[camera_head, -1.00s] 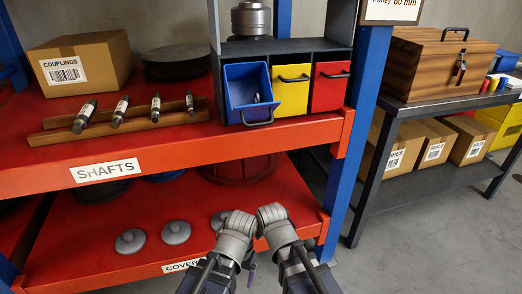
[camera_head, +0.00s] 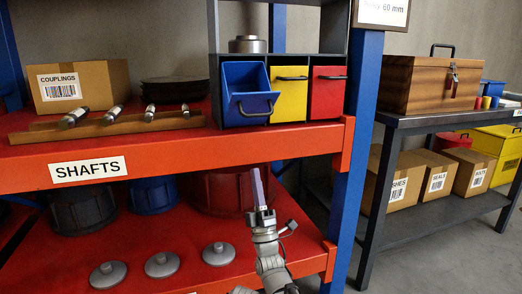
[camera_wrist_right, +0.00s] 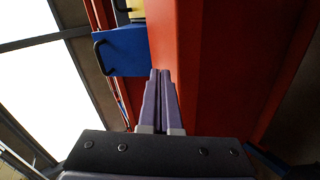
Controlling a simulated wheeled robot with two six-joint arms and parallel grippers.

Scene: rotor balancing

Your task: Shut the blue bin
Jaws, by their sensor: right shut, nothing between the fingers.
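The blue bin (camera_head: 243,84) sits in the left slot of a dark grey rack on the upper red shelf. It is tipped forward and open at the top, with a dark handle (camera_head: 255,109) on its front. My right gripper (camera_head: 256,173) is shut and empty, its purple fingers pointing up below the shelf edge, apart from the bin. In the right wrist view the shut fingers (camera_wrist_right: 161,73) lie by the red shelf edge, and the blue bin (camera_wrist_right: 122,52) with its handle shows beyond them, up and to the left. My left gripper is out of view.
A yellow bin (camera_head: 289,93) and a red bin (camera_head: 328,92) stand closed beside the blue one. The red shelf front (camera_head: 180,151) runs between gripper and bins. A blue post (camera_head: 357,150) stands to the right. Shafts on a wooden rack (camera_head: 105,126) lie left.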

